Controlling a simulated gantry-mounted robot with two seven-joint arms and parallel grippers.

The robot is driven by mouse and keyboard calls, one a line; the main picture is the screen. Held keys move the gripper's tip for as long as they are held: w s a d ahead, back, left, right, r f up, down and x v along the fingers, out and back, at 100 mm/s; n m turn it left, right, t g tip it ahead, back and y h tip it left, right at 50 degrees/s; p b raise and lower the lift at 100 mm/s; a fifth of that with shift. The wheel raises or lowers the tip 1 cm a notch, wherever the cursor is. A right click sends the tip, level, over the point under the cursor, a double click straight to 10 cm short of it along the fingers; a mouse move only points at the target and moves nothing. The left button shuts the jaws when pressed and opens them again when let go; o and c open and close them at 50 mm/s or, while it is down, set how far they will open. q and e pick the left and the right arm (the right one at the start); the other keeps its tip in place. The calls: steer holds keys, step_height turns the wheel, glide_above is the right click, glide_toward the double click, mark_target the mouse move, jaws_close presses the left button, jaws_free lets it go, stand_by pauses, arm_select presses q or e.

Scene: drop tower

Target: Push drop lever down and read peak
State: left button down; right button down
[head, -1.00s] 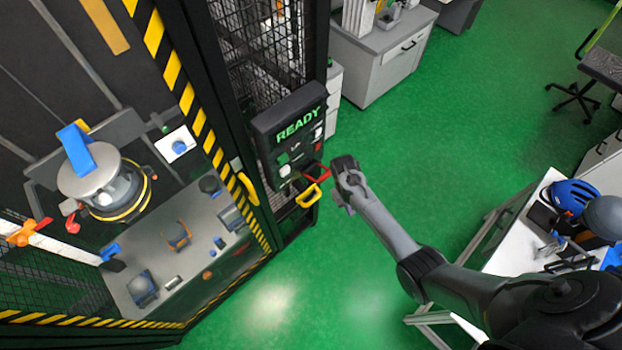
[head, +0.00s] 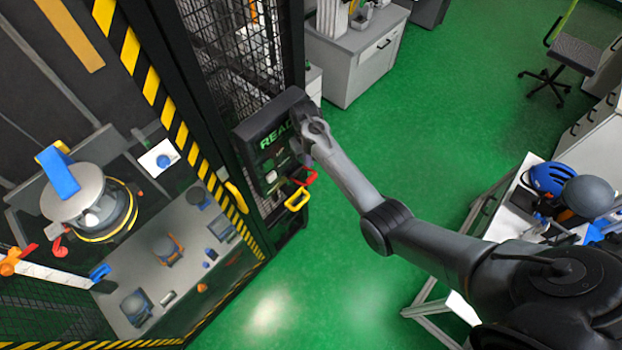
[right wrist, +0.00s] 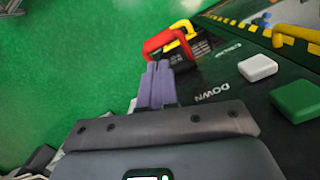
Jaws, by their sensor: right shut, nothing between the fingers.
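The control box (head: 247,130) hangs on the cage's corner post, its green READY display (head: 272,138) partly covered by my right gripper. A red handle (head: 303,177) and a yellow handle (head: 297,200) stick out from its lower part. My right gripper (head: 300,128) is at the box's right side, above the handles. In the right wrist view, its shut fingers (right wrist: 156,85) point at the red handle (right wrist: 168,41) and overlap its lower edge; I cannot tell if they touch. The yellow handle (right wrist: 180,30) is just behind. The word DOWN is printed on the panel (right wrist: 222,85). My left gripper is out of view.
A white button (right wrist: 257,67) and a green button (right wrist: 298,100) sit on the panel. The caged drop rig (head: 80,195) stands at left with a striped frame. A table (head: 515,195) with helmets is at right. Green floor between is clear.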

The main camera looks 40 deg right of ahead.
mark_target(310, 177)
steer(key=shift+f, duration=0.1)
steer(key=f, duration=0.2)
steer(key=f+b, duration=0.1)
steer(key=f, duration=0.2)
steer(key=shift+s+f+b, duration=0.3)
steer(key=shift+f+b, duration=0.65)
steer(key=shift+b, duration=0.05)
